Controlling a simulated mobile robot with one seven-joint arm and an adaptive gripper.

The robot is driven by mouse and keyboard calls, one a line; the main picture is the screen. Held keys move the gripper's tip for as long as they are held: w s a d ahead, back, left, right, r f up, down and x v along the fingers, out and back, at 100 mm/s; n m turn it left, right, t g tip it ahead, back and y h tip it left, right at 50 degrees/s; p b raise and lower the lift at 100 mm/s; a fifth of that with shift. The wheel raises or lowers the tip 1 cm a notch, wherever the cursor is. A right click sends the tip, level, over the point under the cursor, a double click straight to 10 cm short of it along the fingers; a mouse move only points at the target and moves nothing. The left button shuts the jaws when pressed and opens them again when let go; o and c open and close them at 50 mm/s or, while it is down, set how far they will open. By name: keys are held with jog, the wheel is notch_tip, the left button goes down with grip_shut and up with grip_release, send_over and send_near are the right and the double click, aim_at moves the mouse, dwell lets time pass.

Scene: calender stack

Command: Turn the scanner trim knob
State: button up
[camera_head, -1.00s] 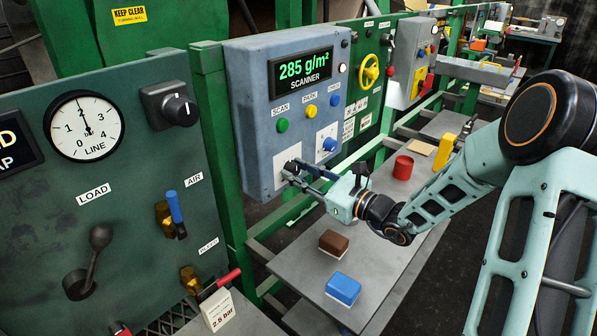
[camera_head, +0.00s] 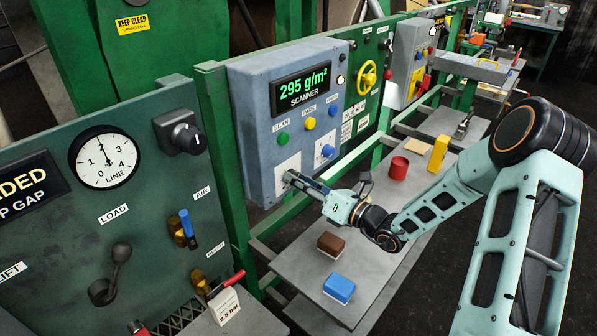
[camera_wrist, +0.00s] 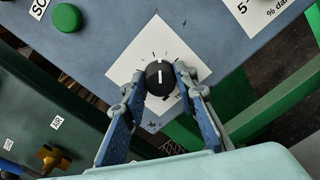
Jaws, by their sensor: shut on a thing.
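The scanner box (camera_head: 262,128) is a blue-grey panel whose green display (camera_head: 304,87) reads 295 g/m². The trim knob (camera_wrist: 159,76) is a black round knob with a white pointer line, on a white dial plate (camera_wrist: 135,62) with tick marks. In the wrist view the pointer stands close to upright in the picture. My gripper (camera_wrist: 160,84) has one finger on each side of the knob and is shut on it.
Green, yellow and blue buttons sit above on the scanner box, with a blue knob (camera_head: 327,151) to the right of my gripper. A shelf below holds a brown block (camera_head: 331,244), a blue block (camera_head: 339,287) and a red cylinder (camera_head: 399,168).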

jog(key=shift+m+p, duration=0.85)
jog(key=shift+m, duration=0.25)
jog(key=shift+f, duration=0.1)
jog(key=o, duration=1.2)
jog(key=shift+c, duration=0.2)
jog(key=shift+d, duration=0.1)
jog(key=v, duration=1.2)
